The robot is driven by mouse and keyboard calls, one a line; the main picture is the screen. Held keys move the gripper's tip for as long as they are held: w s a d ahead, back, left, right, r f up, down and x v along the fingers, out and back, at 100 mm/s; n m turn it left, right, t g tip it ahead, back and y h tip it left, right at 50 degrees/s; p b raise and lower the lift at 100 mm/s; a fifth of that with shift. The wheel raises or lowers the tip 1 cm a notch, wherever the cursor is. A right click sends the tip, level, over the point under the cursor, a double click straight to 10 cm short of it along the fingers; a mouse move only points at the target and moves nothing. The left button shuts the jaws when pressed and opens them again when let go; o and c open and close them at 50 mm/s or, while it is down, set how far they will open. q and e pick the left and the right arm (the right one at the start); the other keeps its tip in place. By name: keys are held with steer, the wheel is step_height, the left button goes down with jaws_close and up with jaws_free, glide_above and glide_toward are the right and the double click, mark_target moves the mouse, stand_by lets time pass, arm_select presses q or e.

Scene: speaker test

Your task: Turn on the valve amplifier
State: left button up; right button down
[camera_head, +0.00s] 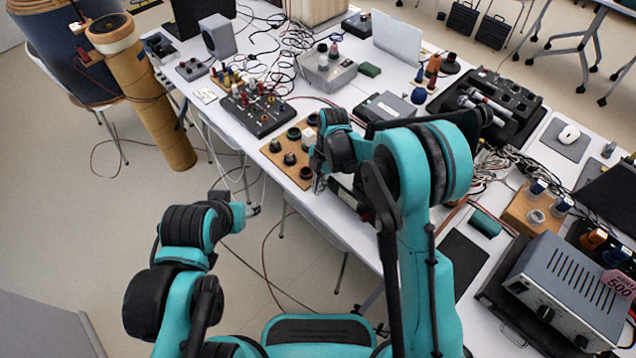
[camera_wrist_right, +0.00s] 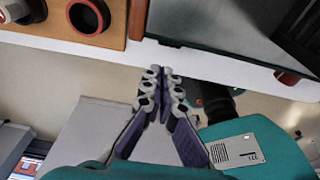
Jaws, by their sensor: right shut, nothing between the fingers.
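I cannot tell for sure which device is the valve amplifier. A wooden block with glass-like valves (camera_head: 535,208) stands on the table at the right, and a grey vented metal box with front knobs (camera_head: 565,290) stands nearer. My right gripper (camera_head: 319,184) is at the table's front edge, well left of both. In the wrist view its fingers (camera_wrist_right: 163,76) are together and empty, with the tips beside the white table edge. My left gripper (camera_head: 253,210) is off the table in front, small and partly hidden by its wrist. My right arm hides part of the table.
A wooden board with round sockets (camera_head: 272,152) lies close to my right gripper; its edge shows in the wrist view (camera_wrist_right: 112,12). A dark box (camera_wrist_right: 235,40) is beside it. A black mixer-like panel (camera_head: 262,115), cables and a black tray (camera_head: 512,112) crowd the table.

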steer(key=shift+w+d+r, duration=0.15)
steer(key=shift+w+d, duration=0.6)
steer(key=shift+d, duration=0.1)
steer(key=shift+w+d+r, duration=0.15)
steer(key=shift+w+d, duration=0.05)
steer(key=shift+w, duration=0.05)
steer(key=shift+d, duration=0.1)
steer(key=shift+w+d, duration=0.2)
steer(key=shift+w, duration=0.05)
steer(key=shift+s+a+b, duration=0.1)
steer(key=shift+b, duration=0.2)
steer(key=shift+s+a+f+b, duration=0.3)
steer(key=shift+s+a+f, duration=0.05)
steer(key=shift+s+a, duration=0.1)
